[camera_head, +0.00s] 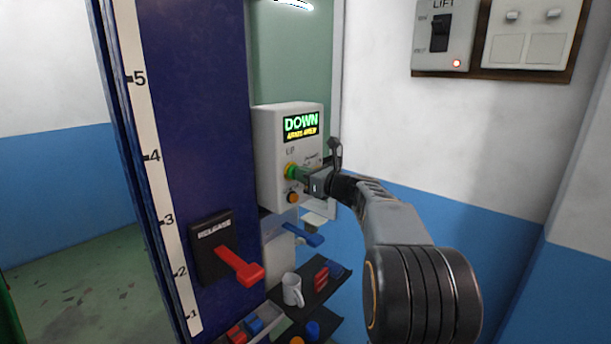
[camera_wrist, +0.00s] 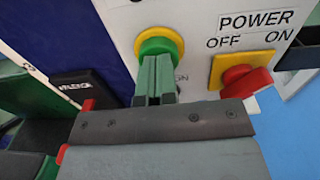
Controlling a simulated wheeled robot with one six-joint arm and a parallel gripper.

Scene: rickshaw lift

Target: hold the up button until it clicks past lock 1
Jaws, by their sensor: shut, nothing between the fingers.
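The green up button (camera_wrist: 158,47) with its yellow ring is on the front of a light grey control box (camera_head: 266,151). In the head view the word UP is printed above it, and a small screen (camera_head: 301,125) reads DOWN in green with a smaller yellow line I cannot read surely. My gripper (camera_head: 294,173) is shut and empty, its fingertips at the button. In the wrist view the shut fingers (camera_wrist: 155,68) overlap the button's lower part. They seem to touch it; how far it is pressed cannot be told. An orange button (camera_head: 293,198) is below.
A red power knob (camera_wrist: 243,82) is right of the fingers. A blue column (camera_head: 195,110) with a numbered scale (camera_head: 154,157) stands left, bearing a red release lever (camera_head: 238,267). A mug (camera_head: 292,289) stands on a dark shelf below. A lift switch (camera_head: 440,35) is on the wall.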

